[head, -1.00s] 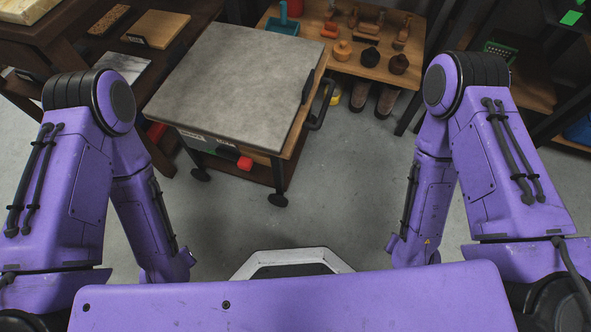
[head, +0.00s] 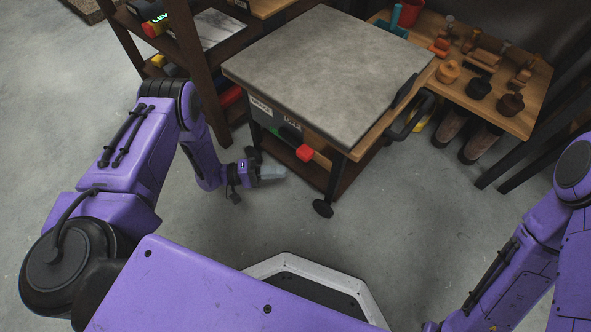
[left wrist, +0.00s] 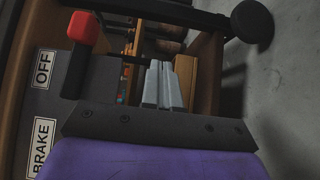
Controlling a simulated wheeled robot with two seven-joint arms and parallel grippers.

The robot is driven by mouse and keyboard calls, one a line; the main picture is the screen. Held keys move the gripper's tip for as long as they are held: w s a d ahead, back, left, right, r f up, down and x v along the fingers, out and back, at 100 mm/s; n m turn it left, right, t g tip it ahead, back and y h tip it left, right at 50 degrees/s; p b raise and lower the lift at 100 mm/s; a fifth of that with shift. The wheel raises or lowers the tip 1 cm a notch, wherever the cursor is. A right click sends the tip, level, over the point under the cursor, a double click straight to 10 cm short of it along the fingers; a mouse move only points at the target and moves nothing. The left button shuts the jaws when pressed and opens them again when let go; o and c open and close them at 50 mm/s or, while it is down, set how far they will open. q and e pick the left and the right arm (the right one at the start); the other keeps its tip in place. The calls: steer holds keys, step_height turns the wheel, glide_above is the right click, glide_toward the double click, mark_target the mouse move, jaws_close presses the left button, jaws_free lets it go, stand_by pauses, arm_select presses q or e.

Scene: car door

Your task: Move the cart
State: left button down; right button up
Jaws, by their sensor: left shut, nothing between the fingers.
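The cart (head: 335,70) has a grey slab top, a wooden frame, dark legs and a black handle (head: 410,118) on its right side. Its front panel carries BRAKE and OFF labels and a lever with a red knob (head: 304,153). In the left wrist view, the red knob (left wrist: 81,32) stands beside the OFF label (left wrist: 44,69). My left gripper (head: 272,173) is shut and empty, low in front of the cart, left of and below the knob, apart from it. Its closed fingers (left wrist: 161,85) also show in the left wrist view. My right gripper is out of view.
A dark shelf rack (head: 190,45) stands close to the cart's left. A wooden workbench (head: 515,118) with tools and several knobbed pieces stands at its right. A caster (head: 323,208) sits under the cart's near corner. Grey floor (head: 270,225) before the cart is clear.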

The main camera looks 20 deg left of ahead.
arm_select(q)
steer(key=w+d+b, duration=0.2)
steer(key=d+b, duration=0.2)
steer(key=d, duration=0.7)
steer(key=shift+d, duration=0.3)
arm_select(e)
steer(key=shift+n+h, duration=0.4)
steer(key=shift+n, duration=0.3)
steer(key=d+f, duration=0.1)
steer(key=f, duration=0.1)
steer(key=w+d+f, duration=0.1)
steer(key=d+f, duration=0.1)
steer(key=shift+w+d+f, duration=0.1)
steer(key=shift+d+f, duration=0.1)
arm_select(q)
steer(key=shift+d, duration=0.1)
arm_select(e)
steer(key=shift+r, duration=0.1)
